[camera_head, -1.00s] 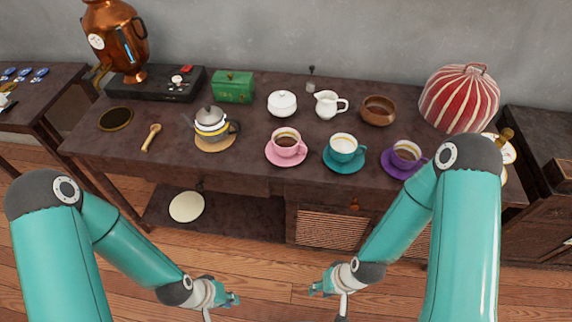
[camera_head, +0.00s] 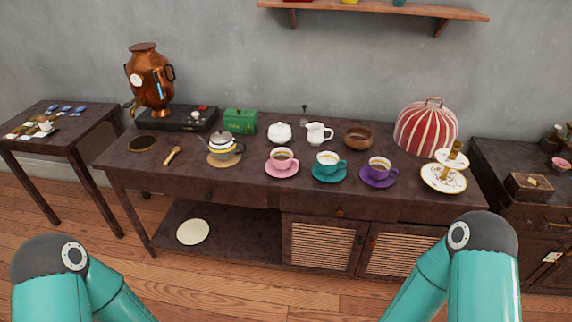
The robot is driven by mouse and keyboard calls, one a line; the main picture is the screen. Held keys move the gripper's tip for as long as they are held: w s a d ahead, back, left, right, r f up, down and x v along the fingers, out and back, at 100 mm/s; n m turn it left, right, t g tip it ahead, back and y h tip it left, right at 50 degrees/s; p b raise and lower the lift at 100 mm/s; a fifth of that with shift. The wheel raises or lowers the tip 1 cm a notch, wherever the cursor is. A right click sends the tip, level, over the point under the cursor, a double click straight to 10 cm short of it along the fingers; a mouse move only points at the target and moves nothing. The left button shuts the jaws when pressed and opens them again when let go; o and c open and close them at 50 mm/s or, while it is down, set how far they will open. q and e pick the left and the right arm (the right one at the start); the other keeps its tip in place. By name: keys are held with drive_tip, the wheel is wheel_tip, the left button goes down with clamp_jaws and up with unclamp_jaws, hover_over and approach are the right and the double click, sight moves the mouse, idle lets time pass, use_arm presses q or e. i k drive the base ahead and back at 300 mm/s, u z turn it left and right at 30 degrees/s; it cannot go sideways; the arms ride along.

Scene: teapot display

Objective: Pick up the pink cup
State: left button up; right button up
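The pink cup (camera_head: 283,158) stands upright on a pink saucer (camera_head: 281,172) near the front edge of the dark table. It holds a dark drink, and its handle points right. Both my arms show only as teal upper links at the bottom left and bottom right. My left and right grippers are below the frame, out of view.
A teal cup (camera_head: 329,160) and a purple cup (camera_head: 378,169) stand right of the pink cup on saucers. A teapot (camera_head: 222,146) is to the left. Behind are a white sugar bowl (camera_head: 280,132) and a creamer (camera_head: 318,134). A shelf (camera_head: 380,11) hangs above.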

sight(281, 158)
drive_tip(key=z, duration=0.5)
drive_tip(key=i, duration=0.95)
drive_tip(key=z, duration=0.4)
